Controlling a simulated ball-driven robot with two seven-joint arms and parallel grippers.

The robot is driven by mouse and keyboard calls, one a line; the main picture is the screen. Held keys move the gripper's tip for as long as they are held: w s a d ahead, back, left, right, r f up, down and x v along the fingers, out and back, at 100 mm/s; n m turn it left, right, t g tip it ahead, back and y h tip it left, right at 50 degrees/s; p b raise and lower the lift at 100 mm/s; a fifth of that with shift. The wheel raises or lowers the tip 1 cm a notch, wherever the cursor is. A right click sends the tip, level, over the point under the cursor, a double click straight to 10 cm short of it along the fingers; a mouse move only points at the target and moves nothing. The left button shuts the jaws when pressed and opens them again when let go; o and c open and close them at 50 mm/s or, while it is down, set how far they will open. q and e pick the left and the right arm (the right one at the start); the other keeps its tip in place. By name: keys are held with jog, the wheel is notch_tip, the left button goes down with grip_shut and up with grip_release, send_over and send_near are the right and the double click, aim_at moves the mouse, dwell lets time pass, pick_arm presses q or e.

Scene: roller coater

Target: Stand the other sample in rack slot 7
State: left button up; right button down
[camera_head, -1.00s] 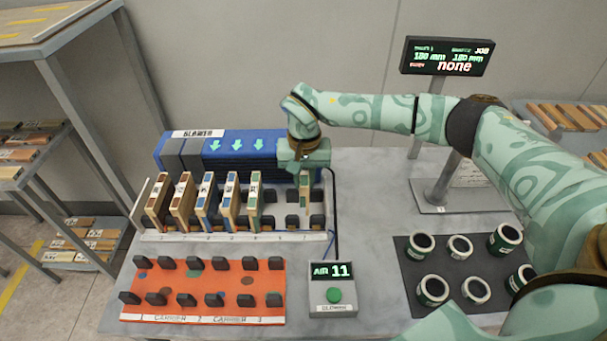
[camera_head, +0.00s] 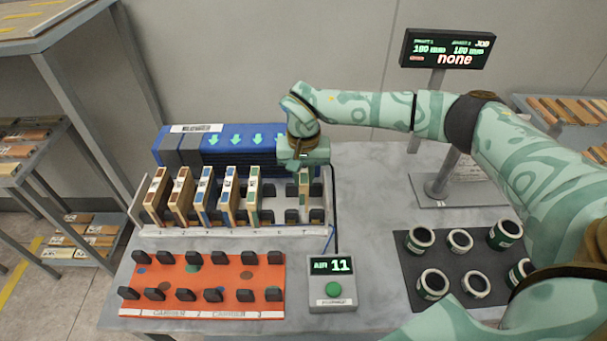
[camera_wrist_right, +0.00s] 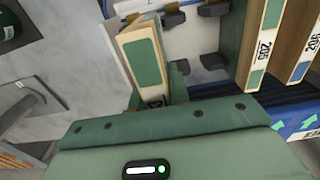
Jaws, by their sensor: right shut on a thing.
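My right gripper (camera_head: 303,167) is shut on the upper end of a sample (camera_head: 304,188), a thin upright panel with a green patch. The sample also shows in the right wrist view (camera_wrist_right: 143,62), standing among dark holders. It is over the right end of the white rack (camera_head: 235,231), in line with slot 7; I cannot tell whether its lower edge rests on the rack floor. Several other samples, such as the green-marked one (camera_head: 254,196), stand upright in the rack's left slots. The slot between that one and the held sample is empty. My left gripper is out of view.
The blue blower (camera_head: 240,147) stands behind the rack. An orange carrier board (camera_head: 200,282) with empty dark holders lies in front. A control box (camera_head: 332,286) reads AIR 11. Several cups sit on a dark mat (camera_head: 449,258) at the right. The display (camera_head: 447,53) reads none.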

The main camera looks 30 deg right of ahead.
jog(key=shift+f, duration=0.15)
jog(key=shift+f, duration=0.25)
jog(key=shift+f, duration=0.2)
jog(key=shift+f+b, duration=0.6)
jog(key=shift+f, duration=0.3)
jog(key=shift+f, duration=0.1)
jog(key=shift+f+b, duration=0.7)
jog(key=shift+f, duration=0.55)
